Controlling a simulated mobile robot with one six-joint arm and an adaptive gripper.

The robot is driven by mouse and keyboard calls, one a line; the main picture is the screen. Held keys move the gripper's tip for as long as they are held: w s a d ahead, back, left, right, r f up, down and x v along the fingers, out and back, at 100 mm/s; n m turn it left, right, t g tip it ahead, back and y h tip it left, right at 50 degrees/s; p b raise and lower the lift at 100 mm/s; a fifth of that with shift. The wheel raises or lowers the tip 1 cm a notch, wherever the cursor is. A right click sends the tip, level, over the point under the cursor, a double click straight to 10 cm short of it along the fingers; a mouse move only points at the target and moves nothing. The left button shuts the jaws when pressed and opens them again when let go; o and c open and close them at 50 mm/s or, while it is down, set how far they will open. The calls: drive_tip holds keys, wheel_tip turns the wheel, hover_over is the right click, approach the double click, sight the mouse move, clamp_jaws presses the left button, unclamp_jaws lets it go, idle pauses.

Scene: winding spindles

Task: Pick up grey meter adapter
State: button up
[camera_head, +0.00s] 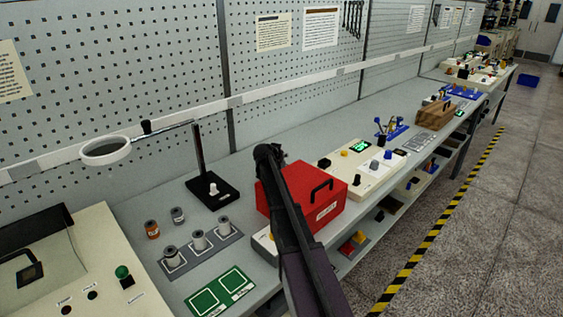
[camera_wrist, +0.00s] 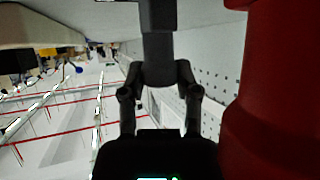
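A small grey piece (camera_head: 374,165) stands on the cream meter panel (camera_head: 372,186) with a lit green display, right of the red box; it may be the grey meter adapter, but it is too small to be sure. My gripper (camera_head: 267,153) is dark and reaches over the left side of the red box, well to the left of that panel. The wrist view does not show the panel.
The red box (camera_head: 325,195) with a black handle sits close beside my arm. To its left are a magnifier lamp (camera_head: 106,151), a grey tray with several spools (camera_head: 203,258), and a green mat (camera_head: 201,300). A wooden box (camera_head: 436,115) stands farther along the bench.

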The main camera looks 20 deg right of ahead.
clamp_jaws()
drive_tip(key=shift+r, duration=0.2)
wheel_tip(320, 180, up, 10)
drive_tip(key=p, duration=1)
drive_tip(key=shift+f, duration=0.2)
idle(0.3)
